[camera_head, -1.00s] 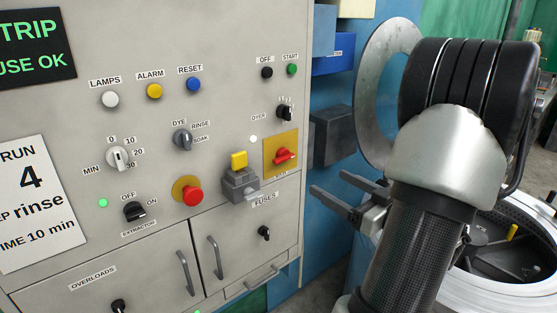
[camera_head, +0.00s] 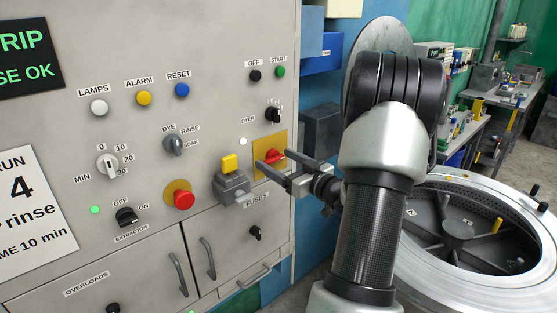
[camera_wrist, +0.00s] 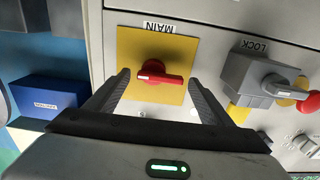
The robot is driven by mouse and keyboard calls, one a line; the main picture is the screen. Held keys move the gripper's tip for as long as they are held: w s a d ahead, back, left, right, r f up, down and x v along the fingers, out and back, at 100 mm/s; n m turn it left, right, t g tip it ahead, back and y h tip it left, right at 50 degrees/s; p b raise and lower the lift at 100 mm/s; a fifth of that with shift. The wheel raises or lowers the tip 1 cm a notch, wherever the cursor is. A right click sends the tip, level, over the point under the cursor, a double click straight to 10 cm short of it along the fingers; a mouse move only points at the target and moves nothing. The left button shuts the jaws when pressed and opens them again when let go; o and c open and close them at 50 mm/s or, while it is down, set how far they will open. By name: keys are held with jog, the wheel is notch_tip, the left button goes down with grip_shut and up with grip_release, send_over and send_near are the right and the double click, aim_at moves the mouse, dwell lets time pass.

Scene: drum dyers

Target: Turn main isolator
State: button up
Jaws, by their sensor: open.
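The main isolator is a red rotary handle (camera_head: 273,156) on a yellow square plate (camera_head: 284,143) at the panel's right edge. In the wrist view the red handle (camera_wrist: 158,77) lies roughly crosswise on its yellow plate (camera_wrist: 130,50), under an upside-down MAIN label. My gripper (camera_head: 275,172) is open and close to the plate, its fingers pointing at the panel. In the wrist view my gripper (camera_wrist: 158,80) has one finger on each side of the red handle. I cannot tell whether either finger touches it. In the head view a finger partly covers the plate's lower part.
A grey lock block (camera_head: 231,186) with a yellow top sits just left of the plate, near the fingers. A red stop button (camera_head: 184,199) is farther left. A blue box (camera_head: 322,55) stands right of the panel. A round drum (camera_head: 470,235) lies at the lower right.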

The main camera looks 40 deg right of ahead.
jog(key=shift+w, duration=0.2)
jog(key=shift+c, duration=0.4)
jog(key=c, duration=1)
jog(key=shift+o, duration=0.2)
jog(key=shift+f, duration=0.1)
